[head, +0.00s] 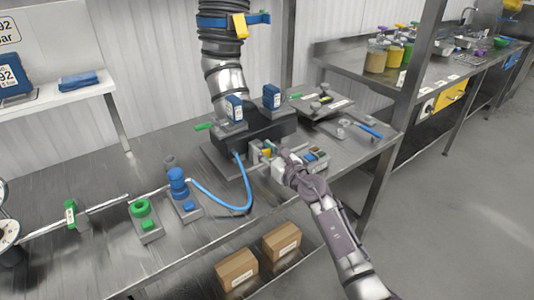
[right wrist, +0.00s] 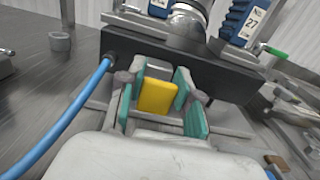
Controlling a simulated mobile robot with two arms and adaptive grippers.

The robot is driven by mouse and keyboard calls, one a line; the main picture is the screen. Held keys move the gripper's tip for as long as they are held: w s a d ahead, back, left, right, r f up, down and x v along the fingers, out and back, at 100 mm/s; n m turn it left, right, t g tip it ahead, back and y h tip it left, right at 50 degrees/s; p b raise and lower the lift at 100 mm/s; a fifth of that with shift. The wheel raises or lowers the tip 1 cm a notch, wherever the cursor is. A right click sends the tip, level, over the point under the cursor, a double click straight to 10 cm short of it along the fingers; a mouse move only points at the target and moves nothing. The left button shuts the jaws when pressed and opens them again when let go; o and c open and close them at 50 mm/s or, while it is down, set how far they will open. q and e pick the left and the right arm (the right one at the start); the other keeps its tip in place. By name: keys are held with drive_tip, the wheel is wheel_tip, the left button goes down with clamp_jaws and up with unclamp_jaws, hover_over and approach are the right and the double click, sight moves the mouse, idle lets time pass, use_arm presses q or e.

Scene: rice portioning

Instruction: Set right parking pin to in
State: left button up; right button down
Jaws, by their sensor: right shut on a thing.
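My right gripper (head: 270,151) is at the front of the dark machine block (head: 262,128). In the right wrist view its teal-padded fingers (right wrist: 160,95) are closed around a yellow block (right wrist: 158,97). Whether this block is fixed to the machine I cannot tell. A green-ended pin (head: 295,95) sticks out at the upper right of the machine, by the right blue label block; it also shows in the right wrist view (right wrist: 275,51). It stands apart from my gripper. A similar green-ended pin (head: 203,126) is on the left side. My left gripper is not in view.
A blue hose (head: 240,185) curves from the machine's front to a blue-topped fitting (head: 178,182). A small grey control box with coloured parts (head: 316,158) lies beside my right gripper. Tools and a blue-handled item (head: 370,131) lie at right. Two cardboard boxes (head: 237,270) sit lower down.

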drive_tip(key=c, duration=0.8)
unclamp_jaws()
drive_tip(key=shift+o, duration=0.2)
drive_tip(key=v, duration=1)
drive_tip(key=shift+s+d, duration=0.25)
drive_tip(key=shift+s, duration=0.05)
drive_tip(key=shift+s+d, duration=0.35)
drive_tip(key=shift+s, duration=0.15)
drive_tip(key=shift+r, duration=0.1)
